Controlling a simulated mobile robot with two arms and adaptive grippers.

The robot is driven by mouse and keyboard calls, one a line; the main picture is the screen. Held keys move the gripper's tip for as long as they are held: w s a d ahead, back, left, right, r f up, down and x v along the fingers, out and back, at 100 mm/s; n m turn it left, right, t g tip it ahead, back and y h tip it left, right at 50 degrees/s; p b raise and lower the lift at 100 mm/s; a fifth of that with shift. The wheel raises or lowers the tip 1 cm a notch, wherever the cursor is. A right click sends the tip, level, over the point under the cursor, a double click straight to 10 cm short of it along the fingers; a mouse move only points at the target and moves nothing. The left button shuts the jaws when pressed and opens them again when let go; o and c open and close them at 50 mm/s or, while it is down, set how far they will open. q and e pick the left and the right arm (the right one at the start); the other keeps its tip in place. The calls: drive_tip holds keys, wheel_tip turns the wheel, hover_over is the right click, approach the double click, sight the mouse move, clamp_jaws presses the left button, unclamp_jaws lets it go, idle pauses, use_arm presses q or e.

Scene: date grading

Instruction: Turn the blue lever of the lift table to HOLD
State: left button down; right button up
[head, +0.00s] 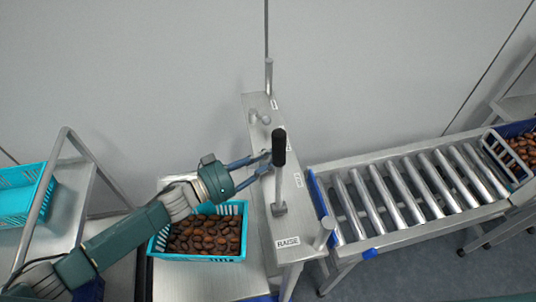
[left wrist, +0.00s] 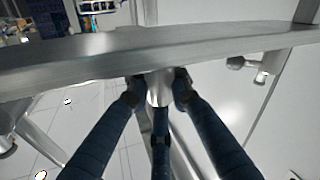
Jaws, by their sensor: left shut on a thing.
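The lift table's metal side rail (head: 252,101) runs up the middle of the head view, with several small labels; the nearest reads RAISE (head: 287,242). A lever with a black grip (head: 279,148) stands up from this rail on a metal shaft. No lever with a clearly blue handle can be told apart. My left gripper (head: 266,164) reaches the rail from the left, beside the black grip. In the left wrist view its blue fingers are shut around a metal stub (left wrist: 158,88) under the rail's edge. Whether this stub belongs to a lever is unclear. My right gripper is out of view.
A turquoise crate of dates (head: 158,244) stands on the table below my left arm. A roller conveyor (head: 345,211) adjoins on the right, with another crate of dates (head: 492,150) at its far end. An empty turquoise crate (head: 20,190) sits on a rack at left.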

use_arm(q)
drive_tip(key=shift+w+a+f+m+g+h+b, duration=0.1)
drive_tip(key=shift+w+m+g+h+b, duration=0.1)
drive_tip(key=shift+m+g+h+b, duration=0.4)
drive_tip(key=m+g+b, duration=0.2)
drive_tip(key=g+b, duration=0.1)
drive_tip(key=b, duration=0.1)
drive_tip(key=m+g+b, duration=0.3)
drive_tip(key=g+b, duration=0.1)
drive_tip(key=s+m+g+h+b, duration=0.1)
drive_tip(key=m+g+b, duration=0.1)
drive_tip(key=g+b, duration=0.2)
drive_tip(key=shift+f+b, duration=0.1)
drive_tip(key=shift+b, duration=0.2)
drive_tip(key=shift+s+r+m+g+b, duration=0.1)
drive_tip(key=shift+r+m+g+b, duration=0.25)
drive_tip(key=shift+m+g+b, duration=0.4)
drive_tip(key=shift+g, duration=0.25)
drive_tip(key=c, duration=1.7)
unclamp_jaws()
drive_tip(key=shift+c, duration=0.2)
drive_tip(key=v, duration=1.1)
drive_tip(key=shift+a, duration=0.35)
drive_tip(key=shift+r, duration=0.1)
